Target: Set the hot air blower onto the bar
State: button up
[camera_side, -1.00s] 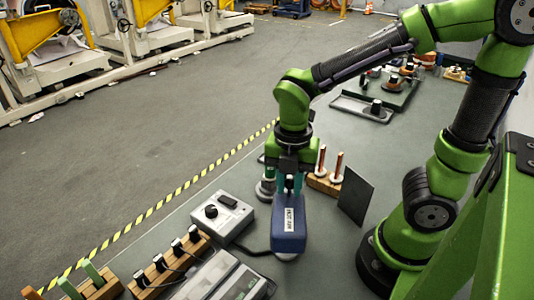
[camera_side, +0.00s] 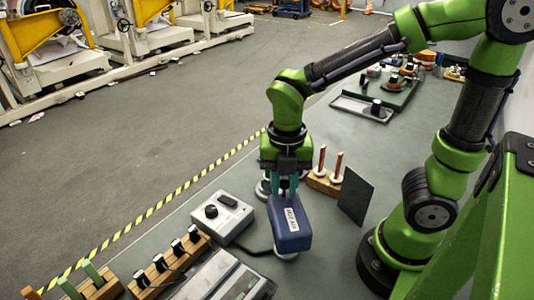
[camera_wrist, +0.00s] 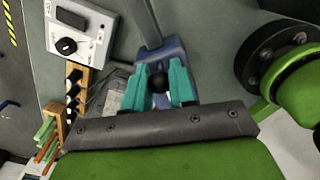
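The hot air blower (camera_side: 290,226) is a blue box with a white label, tilted above the bench in the side view. It also shows as a blue shape behind the fingers in the wrist view (camera_wrist: 174,50). My gripper (camera_side: 284,190) is at its top. In the wrist view my teal fingers (camera_wrist: 160,86) sit on both sides of a black round knob and appear shut on the blower. A pale round piece shows under the blower's lower end. I cannot tell which piece is the bar; a grey strip (camera_wrist: 144,22) runs up beside the blower in the wrist view.
A grey control box (camera_side: 218,216) stands left of the blower, with a dark cable near it. A wooden rack (camera_side: 172,266) with black-topped pieces is at lower left. A wooden block (camera_side: 322,182) with two copper-coloured rods and an upright dark panel (camera_side: 356,196) stand behind.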

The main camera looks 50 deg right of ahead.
jog(key=o, duration=0.4)
notch_tip(320, 180, up, 17)
dwell(0.5)
jog(key=d+f+m+t, duration=0.1)
jog(key=f+m+t, duration=0.1)
jog(key=m, duration=0.7)
jog(key=s+d+f+m+t+y, duration=0.1)
jog(key=f+m+t, duration=0.1)
jog(key=m, duration=0.8)
jog(key=d+f+m+t+y, duration=0.1)
jog(key=f+m+t, duration=0.1)
jog(key=m, duration=0.8)
jog(key=shift+s+d+f+t, duration=0.15)
jog(key=shift+s+d+t, duration=0.1)
jog(key=shift+s+t, duration=0.25)
